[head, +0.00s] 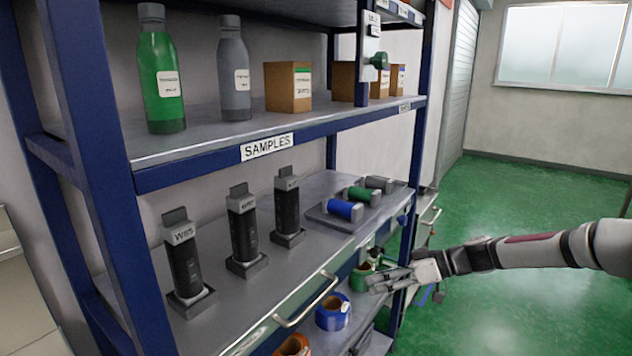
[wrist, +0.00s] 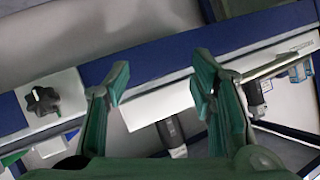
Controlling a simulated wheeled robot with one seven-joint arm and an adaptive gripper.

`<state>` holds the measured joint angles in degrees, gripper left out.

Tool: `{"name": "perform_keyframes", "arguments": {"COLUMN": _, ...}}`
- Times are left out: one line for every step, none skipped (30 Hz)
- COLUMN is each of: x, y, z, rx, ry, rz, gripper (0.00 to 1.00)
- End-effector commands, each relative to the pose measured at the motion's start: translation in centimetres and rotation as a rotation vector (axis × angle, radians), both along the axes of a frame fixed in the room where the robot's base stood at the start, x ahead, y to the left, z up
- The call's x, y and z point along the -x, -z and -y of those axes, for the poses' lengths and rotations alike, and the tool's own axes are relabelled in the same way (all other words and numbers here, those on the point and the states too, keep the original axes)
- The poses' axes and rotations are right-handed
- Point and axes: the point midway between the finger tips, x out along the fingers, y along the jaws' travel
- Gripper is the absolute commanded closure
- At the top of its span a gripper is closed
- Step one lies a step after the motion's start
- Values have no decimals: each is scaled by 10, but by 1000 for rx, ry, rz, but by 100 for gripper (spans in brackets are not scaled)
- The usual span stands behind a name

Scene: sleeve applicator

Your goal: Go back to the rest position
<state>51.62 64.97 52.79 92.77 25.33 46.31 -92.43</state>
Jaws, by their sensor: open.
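My gripper (head: 392,279) is at the right of the head view, in front of the shelf's right post. My arm reaches in from the right edge. In the wrist view my gripper (wrist: 163,100) has its two green fingers spread apart, with nothing held between them. Behind the fingers are a blue shelf beam (wrist: 150,58) and a pale label plate (wrist: 155,102). A green tape roll (head: 361,277) is just left of the fingertips in the head view; I cannot tell whether they touch.
The middle shelf holds several dark upright holders (head: 184,262) and a tray with blue (head: 344,210) and green rolls. The blue shelf post (head: 415,160) is close to my gripper. A drawer handle (head: 308,300) sticks out at the front. The green floor (head: 530,220) at right is clear.

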Motion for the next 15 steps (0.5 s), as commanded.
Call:
{"name": "perform_keyframes", "arguments": {"x": 12, "y": -5, "z": -10, "rx": 60, "ry": -31, "rz": -34, "gripper": 50}}
{"name": "perform_keyframes", "arguments": {"x": 19, "y": -6, "z": -15, "rx": 92, "ry": -43, "rz": -59, "gripper": 50}}
{"name": "perform_keyframes", "arguments": {"x": 28, "y": -8, "z": -20, "rx": 136, "ry": -56, "rz": -90, "gripper": 50}}
{"name": "perform_keyframes", "arguments": {"x": 35, "y": -10, "z": -23, "rx": 169, "ry": -65, "rz": -113, "gripper": 50}}
{"name": "perform_keyframes", "arguments": {"x": 42, "y": -12, "z": -25, "rx": 202, "ry": -70, "rz": -136, "gripper": 50}}
{"name": "perform_keyframes", "arguments": {"x": 52, "y": -15, "z": -28, "rx": 246, "ry": -74, "rz": -165, "gripper": 50}}
{"name": "perform_keyframes", "arguments": {"x": 59, "y": -17, "z": -30, "rx": 280, "ry": -78, "rz": -185, "gripper": 50}}
{"name": "perform_keyframes", "arguments": {"x": 65, "y": -20, "z": -31, "rx": 314, "ry": -76, "rz": -205, "gripper": 50}}
{"name": "perform_keyframes", "arguments": {"x": 74, "y": -24, "z": -32, "rx": 357, "ry": -73, "rz": -230, "gripper": 50}}
{"name": "perform_keyframes", "arguments": {"x": 81, "y": -27, "z": -33, "rx": 391, "ry": -68, "rz": -248, "gripper": 50}}
{"name": "perform_keyframes", "arguments": {"x": 88, "y": -30, "z": -33, "rx": 423, "ry": -62, "rz": -264, "gripper": 50}}
{"name": "perform_keyframes", "arguments": {"x": 97, "y": -36, "z": -33, "rx": 466, "ry": -51, "rz": -286, "gripper": 50}}
{"name": "perform_keyframes", "arguments": {"x": 103, "y": -40, "z": -32, "rx": 498, "ry": -41, "rz": -300, "gripper": 50}}
{"name": "perform_keyframes", "arguments": {"x": 110, "y": -44, "z": -32, "rx": 530, "ry": -31, "rz": -314, "gripper": 50}}
{"name": "perform_keyframes", "arguments": {"x": 119, "y": -50, "z": -30, "rx": 569, "ry": -12, "rz": -332, "gripper": 50}}
